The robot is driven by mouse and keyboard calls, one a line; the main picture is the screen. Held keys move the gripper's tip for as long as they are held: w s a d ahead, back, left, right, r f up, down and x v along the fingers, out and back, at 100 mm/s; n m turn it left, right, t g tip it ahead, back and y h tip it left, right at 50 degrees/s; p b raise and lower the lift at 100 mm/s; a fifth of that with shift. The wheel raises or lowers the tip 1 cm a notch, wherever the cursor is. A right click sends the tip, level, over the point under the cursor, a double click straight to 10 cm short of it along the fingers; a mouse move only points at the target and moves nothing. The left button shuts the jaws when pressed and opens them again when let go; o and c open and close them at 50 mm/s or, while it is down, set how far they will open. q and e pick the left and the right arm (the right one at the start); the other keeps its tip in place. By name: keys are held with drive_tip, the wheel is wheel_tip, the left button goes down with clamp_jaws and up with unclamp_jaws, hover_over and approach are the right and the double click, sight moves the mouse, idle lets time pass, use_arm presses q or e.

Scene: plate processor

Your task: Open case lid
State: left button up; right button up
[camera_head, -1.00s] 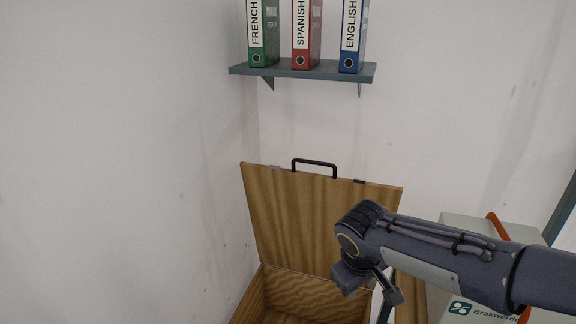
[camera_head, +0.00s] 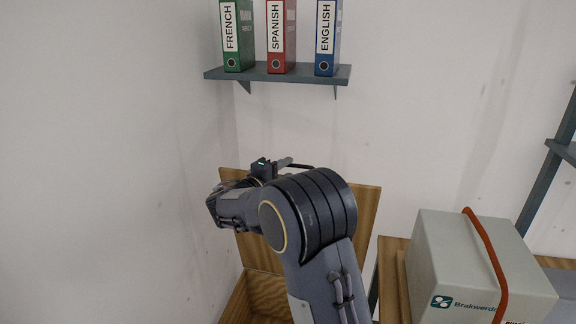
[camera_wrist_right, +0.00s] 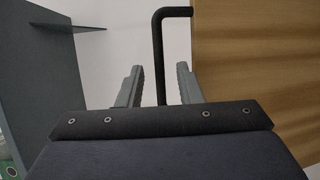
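The wooden case (camera_head: 265,292) stands low in the corner, largely hidden behind my right arm. Its lid (camera_head: 368,205) is raised, standing up near the back wall, and also shows at the right of the wrist view (camera_wrist_right: 255,60). The black bar handle (camera_head: 303,167) on the lid's top edge is partly hidden by my gripper. My right gripper (camera_head: 285,163) is at the handle. In the wrist view my right gripper (camera_wrist_right: 160,88) has its fingers apart, with the handle (camera_wrist_right: 159,55) between them and gaps on both sides. My left gripper is not in view.
A wall shelf (camera_head: 345,75) above holds a green binder (camera_head: 237,40), a red binder (camera_head: 281,40) and a blue binder (camera_head: 327,40). A grey box (camera_head: 465,262) with an orange strap stands right of the case. The left wall is bare.

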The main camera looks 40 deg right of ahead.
drive_tip(key=shift+x, duration=1.1)
drive_tip(key=shift+c, duration=0.3)
drive_tip(key=shift+f, duration=0.1)
clamp_jaws()
